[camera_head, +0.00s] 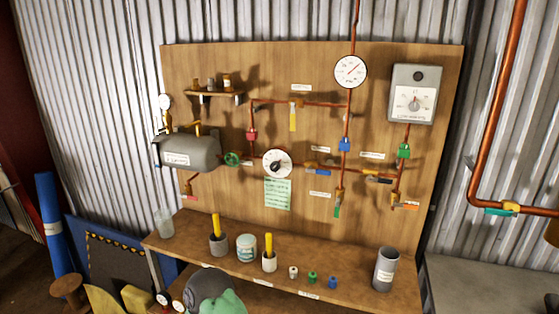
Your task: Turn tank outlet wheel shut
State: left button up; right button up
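The tank outlet wheel (232,159) is a small green handwheel on the copper pipe just right of the grey tank (188,152). The tank is a horizontal cylinder with a white label, mounted on the wooden board. The wheel's face shows, but I cannot tell how far it is turned. Neither of my grippers shows in the head view, and nothing covers the wheel.
A round black-knobbed dial (277,163) sits close right of the wheel. The wooden shelf (340,287) below carries cups and small coloured fittings. A grey and green object (213,292) stands in front of it. The board's copper pipes carry several coloured valves.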

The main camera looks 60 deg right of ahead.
aim_at(232, 158)
jog(key=l+z, duration=0.15)
jog(key=z, duration=1.35)
jog(key=k+l, duration=0.05)
